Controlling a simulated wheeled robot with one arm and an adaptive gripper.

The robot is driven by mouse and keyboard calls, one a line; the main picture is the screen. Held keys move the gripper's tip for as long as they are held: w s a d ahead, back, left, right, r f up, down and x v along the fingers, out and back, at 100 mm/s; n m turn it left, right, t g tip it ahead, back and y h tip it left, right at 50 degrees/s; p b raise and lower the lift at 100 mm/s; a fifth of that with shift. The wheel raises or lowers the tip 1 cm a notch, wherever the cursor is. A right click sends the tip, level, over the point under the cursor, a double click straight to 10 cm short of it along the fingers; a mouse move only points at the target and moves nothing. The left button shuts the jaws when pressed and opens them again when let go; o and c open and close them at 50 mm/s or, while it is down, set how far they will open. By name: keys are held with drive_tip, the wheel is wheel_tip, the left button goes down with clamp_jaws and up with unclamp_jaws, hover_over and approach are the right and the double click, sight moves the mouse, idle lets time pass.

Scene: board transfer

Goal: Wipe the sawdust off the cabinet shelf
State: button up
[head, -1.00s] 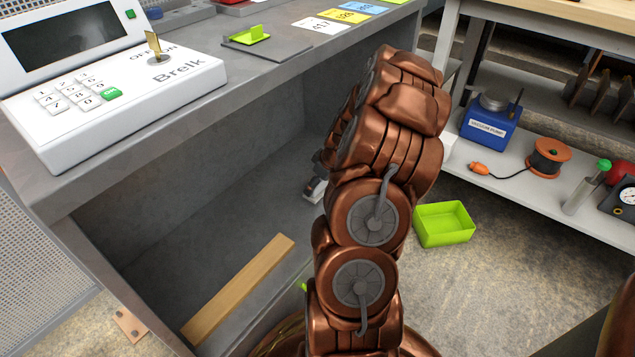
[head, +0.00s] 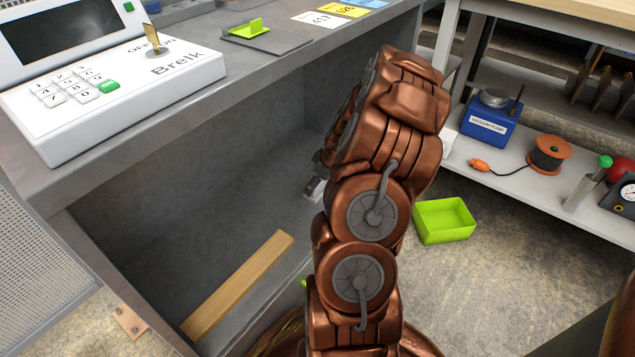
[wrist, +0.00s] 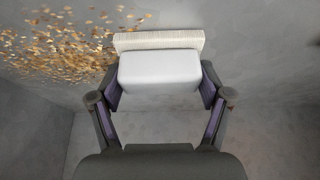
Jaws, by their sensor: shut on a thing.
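In the wrist view, my gripper (wrist: 160,92) is shut on a brush with a smooth white block (wrist: 159,70) and a strip of pale bristles (wrist: 158,41) along its far side. Sawdust (wrist: 60,48), a scatter of tan and brown flakes, lies on the grey cabinet shelf (wrist: 265,80) to the left of the brush. Some flakes lie close to the left end of the bristles. In the head view, the shelf (head: 195,235) shows inside the cabinet. My arm hides most of my gripper there, and a small white part of the brush (head: 314,189) shows beside it.
A wooden strip (head: 238,285) lies along the front of the cabinet opening. A white keypad console (head: 130,85) stands on the cabinet top. A green bin (head: 444,221) sits on the floor to the right. A rack with a blue vacuum pump (head: 490,118) stands beyond.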

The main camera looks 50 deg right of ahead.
drive_tip(key=shift+w+d+r, duration=0.1)
drive_tip(key=shift+w+d, duration=0.05)
drive_tip(key=shift+d, duration=1.6)
drive_tip(key=shift+w+d+f+b, duration=0.1)
drive_tip(key=shift+d+b, duration=0.25)
drive_tip(key=shift+d, duration=0.7)
drive_tip(key=shift+w+d+f+b, duration=0.1)
drive_tip(key=shift+d+b, duration=0.25)
drive_tip(key=shift+d, duration=0.7)
drive_tip(key=shift+w+d+r+b, duration=0.1)
drive_tip(key=shift+d+b, duration=0.25)
drive_tip(key=shift+d, duration=1)
